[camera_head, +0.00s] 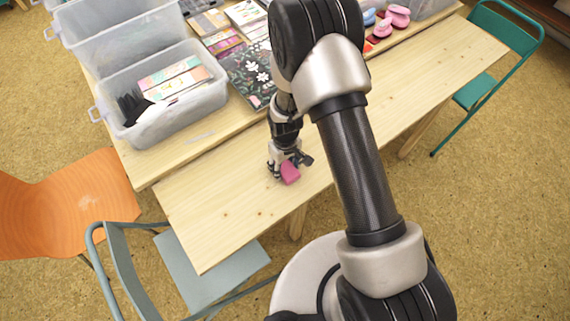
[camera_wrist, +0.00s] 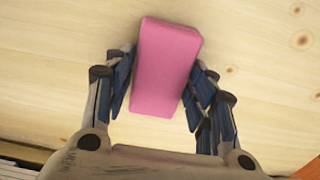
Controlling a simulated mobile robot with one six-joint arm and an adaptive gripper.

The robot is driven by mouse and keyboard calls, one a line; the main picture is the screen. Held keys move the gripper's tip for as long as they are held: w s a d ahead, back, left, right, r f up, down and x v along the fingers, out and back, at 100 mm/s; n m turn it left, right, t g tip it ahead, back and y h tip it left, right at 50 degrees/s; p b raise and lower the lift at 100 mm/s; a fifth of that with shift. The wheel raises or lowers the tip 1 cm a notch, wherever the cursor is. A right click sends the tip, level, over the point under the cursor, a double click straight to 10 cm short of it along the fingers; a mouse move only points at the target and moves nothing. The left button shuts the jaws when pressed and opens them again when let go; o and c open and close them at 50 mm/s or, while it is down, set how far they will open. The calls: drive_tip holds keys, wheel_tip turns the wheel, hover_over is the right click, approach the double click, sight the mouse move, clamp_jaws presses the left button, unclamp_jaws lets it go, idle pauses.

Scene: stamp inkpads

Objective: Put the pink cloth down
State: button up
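The pink cloth (camera_head: 290,173) looks like a small, thick pink block. It is over the bare front strip of the wooden table, near the front edge. In the wrist view, the cloth (camera_wrist: 166,68) is slightly tilted between the two fingers of my gripper (camera_wrist: 163,88). The fingers lie close along both its sides, and the gripper looks shut on it. The gripper also shows in the head view (camera_head: 287,163), pointing down at the table. I cannot tell whether the cloth's underside touches the wood.
The wooden table (camera_head: 222,215) is clear on both sides of my gripper. Clear plastic bins (camera_head: 190,128) stand at the back left, with patterned papers (camera_head: 250,75) beside them. Pink and blue stampers (camera_head: 397,16) are at the back right. Chairs (camera_head: 205,275) stand around the table.

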drive_tip(key=shift+o, duration=1.4)
wheel_tip(320, 180, up, 13)
drive_tip(key=p, duration=0.4)
drive_tip(key=shift+f, duration=0.2)
wheel_tip(320, 180, up, 12)
drive_tip(key=m+t, duration=0.1)
drive_tip(key=m, duration=0.1)
hover_over(285, 166)
drive_tip(key=d, duration=0.3)
drive_tip(key=s+d+r+m+t, duration=0.1)
drive_tip(key=s+d+r, duration=0.1)
drive_tip(key=r, duration=0.3)
drive_tip(key=s+d+r, duration=0.2)
drive_tip(key=r, duration=0.4)
drive_tip(key=s+d+r+m+t, duration=0.1)
drive_tip(key=s+d+r+m, duration=0.1)
drive_tip(key=s+r, duration=0.3)
drive_tip(key=s+d+r+m+t, duration=0.1)
drive_tip(key=s+d+r, duration=0.2)
drive_tip(key=s, duration=0.7)
drive_tip(key=shift+s+d+r+m+t, duration=0.3)
drive_tip(key=shift+r+m, duration=0.1)
drive_tip(key=shift+r, duration=0.45)
